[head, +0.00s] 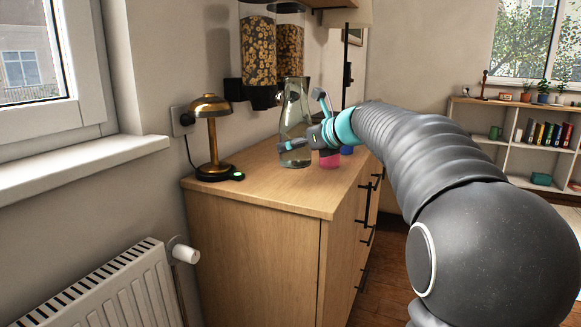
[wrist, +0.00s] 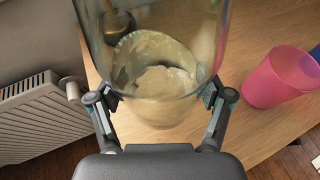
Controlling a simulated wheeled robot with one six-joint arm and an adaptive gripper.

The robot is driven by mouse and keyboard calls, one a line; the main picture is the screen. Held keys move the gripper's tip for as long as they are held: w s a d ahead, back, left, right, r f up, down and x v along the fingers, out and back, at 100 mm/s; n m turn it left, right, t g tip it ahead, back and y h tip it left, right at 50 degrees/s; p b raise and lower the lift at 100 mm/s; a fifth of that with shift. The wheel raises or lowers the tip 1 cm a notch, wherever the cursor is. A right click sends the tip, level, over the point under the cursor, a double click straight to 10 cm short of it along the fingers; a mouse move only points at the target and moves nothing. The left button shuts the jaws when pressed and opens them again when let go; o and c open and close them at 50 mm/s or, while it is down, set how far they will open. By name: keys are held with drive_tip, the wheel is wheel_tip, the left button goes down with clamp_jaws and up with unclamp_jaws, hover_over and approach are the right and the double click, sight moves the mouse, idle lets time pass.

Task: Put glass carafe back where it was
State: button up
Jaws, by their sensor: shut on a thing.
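The glass carafe (head: 294,135) is clear and upright, at the sideboard's top beneath the cereal dispensers. I cannot tell whether its base touches the wood. In the wrist view the carafe (wrist: 165,85) fills the upper middle, between the two fingers. My gripper (head: 300,144) is shut on the carafe from the right; its fingers (wrist: 160,100) also show on both sides of the glass in the wrist view. My arm hides part of the sideboard top behind it.
A brass lamp (head: 211,135) stands left of the carafe. A pink cup (head: 330,160) is close on its right, with a blue one (head: 347,150) behind. Cereal dispensers (head: 258,62) hang above. The sideboard's (head: 270,193) front top is clear. A radiator (head: 105,285) is at lower left.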

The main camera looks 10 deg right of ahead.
sight(290, 163)
drive_tip(key=shift+a+f, duration=0.5)
drive_tip(key=shift+a, duration=0.35)
drive_tip(key=shift+f+b, duration=0.55)
drive_tip(key=shift+f, duration=1.4)
drive_tip(key=shift+f, duration=0.1)
drive_tip(key=o, duration=1.7)
drive_tip(key=shift+f, duration=0.15)
drive_tip(key=shift+o, duration=0.2)
drive_tip(key=shift+r, duration=0.3)
drive_tip(key=v, duration=1.2)
